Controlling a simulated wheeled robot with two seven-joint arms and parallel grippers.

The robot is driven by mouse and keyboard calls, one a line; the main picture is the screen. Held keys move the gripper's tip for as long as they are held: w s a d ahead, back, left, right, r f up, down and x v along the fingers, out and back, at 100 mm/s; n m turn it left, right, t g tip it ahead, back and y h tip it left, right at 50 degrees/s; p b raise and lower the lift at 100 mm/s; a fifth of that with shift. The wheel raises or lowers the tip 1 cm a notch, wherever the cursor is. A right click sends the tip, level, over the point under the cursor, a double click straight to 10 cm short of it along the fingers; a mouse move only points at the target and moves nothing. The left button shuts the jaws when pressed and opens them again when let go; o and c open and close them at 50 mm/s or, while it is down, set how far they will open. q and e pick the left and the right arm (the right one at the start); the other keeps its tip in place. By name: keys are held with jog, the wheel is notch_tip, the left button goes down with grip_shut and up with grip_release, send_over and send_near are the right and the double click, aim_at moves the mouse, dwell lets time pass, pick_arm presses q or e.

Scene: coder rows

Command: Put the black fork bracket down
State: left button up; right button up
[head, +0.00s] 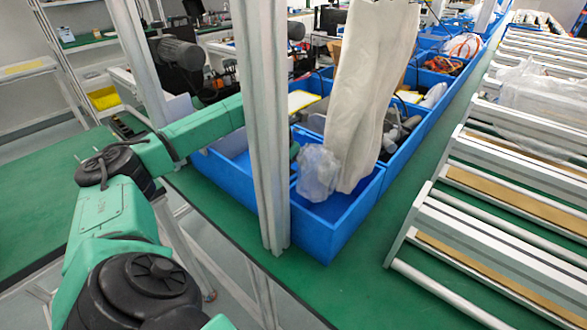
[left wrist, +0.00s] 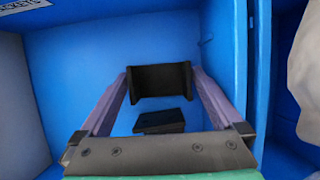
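In the left wrist view my left gripper (left wrist: 160,78) has its two purplish fingers at either end of a black fork bracket (left wrist: 160,88), which spans the gap between them. They are over or inside a blue bin (left wrist: 75,65). A second small dark piece (left wrist: 163,122) shows between the fingers, nearer the palm; I cannot tell what it is. In the head view my left arm reaches in from the left toward the blue bins (head: 320,232), and a grey post hides its gripper. My right gripper is not in view.
The upright grey post (head: 262,130) stands in front of the bins. A clear plastic bag (head: 317,172) and a tall pale sheet (head: 368,90) are in the neighbouring bin. Grey roller conveyors (head: 490,225) stand at right. Green table top (head: 350,290) shows in front.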

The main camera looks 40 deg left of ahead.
pick_arm(q)
jog(key=b+v, duration=0.1)
jog(key=v, duration=1.1)
jog(key=shift+w+r, duration=0.1)
jog(key=shift+r, duration=0.1)
jog(key=shift+f, duration=0.1)
